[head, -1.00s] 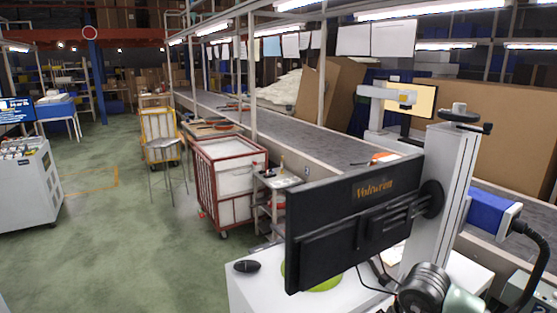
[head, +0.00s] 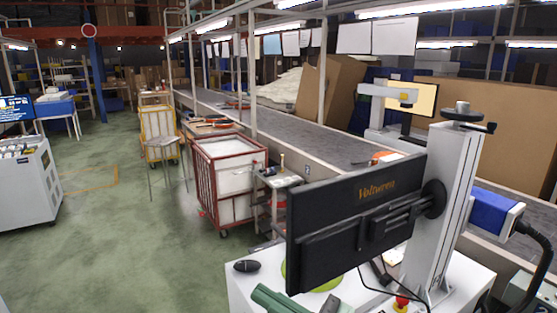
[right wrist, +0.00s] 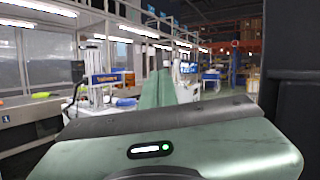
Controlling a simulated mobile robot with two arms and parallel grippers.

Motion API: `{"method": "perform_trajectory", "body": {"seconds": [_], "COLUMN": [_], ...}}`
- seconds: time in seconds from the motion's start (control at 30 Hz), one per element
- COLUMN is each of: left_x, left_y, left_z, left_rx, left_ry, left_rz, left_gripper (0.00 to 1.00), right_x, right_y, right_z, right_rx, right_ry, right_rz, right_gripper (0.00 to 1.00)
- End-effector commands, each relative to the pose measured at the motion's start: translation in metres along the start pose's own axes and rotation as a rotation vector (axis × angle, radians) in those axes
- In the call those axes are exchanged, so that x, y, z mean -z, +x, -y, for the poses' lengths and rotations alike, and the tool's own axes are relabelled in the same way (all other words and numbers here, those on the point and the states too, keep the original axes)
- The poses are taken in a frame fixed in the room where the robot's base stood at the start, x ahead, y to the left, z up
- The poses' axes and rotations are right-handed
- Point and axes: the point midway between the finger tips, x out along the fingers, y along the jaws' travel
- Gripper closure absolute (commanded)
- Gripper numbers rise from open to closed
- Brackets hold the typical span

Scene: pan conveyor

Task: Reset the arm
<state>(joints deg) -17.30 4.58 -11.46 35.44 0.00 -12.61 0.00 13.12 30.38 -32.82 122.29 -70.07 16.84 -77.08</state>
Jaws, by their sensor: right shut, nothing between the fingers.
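My right gripper (head: 264,295) shows at the bottom edge of the head view, just in front of the white workstation table. Its green-grey fingers point up and to the left. It is shut with nothing held, and most of it is cut off by the frame edge. In the right wrist view a green-grey part of my arm fills the foreground. My left gripper is in neither view.
A black monitor (head: 350,218) on a grey column (head: 443,215) stands close at the right above the white table (head: 455,282). A black mouse (head: 247,266) lies on the table. Behind are a red-framed cart (head: 226,182) and a conveyor (head: 300,139).

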Motion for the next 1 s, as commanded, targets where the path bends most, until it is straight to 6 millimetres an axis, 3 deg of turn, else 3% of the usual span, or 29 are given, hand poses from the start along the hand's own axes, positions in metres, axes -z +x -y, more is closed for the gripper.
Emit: {"method": "perform_trajectory", "body": {"seconds": [0.07,0.17,0.23,0.33,0.43,0.5,0.6,0.7,0.73,1.0], "left_x": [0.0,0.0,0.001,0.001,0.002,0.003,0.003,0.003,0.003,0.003], "left_y": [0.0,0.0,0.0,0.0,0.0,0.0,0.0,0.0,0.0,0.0], "left_z": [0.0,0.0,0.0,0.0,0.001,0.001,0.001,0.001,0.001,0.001], "left_rx": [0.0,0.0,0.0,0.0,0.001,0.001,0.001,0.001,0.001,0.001], "left_ry": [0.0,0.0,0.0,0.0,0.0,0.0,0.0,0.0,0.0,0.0], "left_rz": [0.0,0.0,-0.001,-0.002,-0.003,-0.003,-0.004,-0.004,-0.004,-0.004], "left_gripper": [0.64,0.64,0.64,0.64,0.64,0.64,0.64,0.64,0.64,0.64], "right_x": [-0.015,-0.011,0.009,0.052,0.102,0.133,0.166,0.186,0.19,0.206], "right_y": [-0.015,-0.053,-0.089,-0.15,-0.208,-0.244,-0.284,-0.311,-0.318,-0.36], "right_z": [0.035,0.082,0.107,0.122,0.11,0.088,0.049,0.011,0.0,-0.092], "right_rx": [0.217,0.493,0.689,0.975,1.256,1.447,1.695,1.904,-1.951,-1.82], "right_ry": [0.322,0.737,1.02,1.4,1.713,1.891,2.073,2.183,-2.196,-1.72], "right_rz": [0.119,0.272,0.384,0.55,0.713,0.822,0.96,1.072,-1.095,-0.992], "right_gripper": [1.0,1.0,1.0,1.0,1.0,1.0,1.0,1.0,1.0,1.0]}}
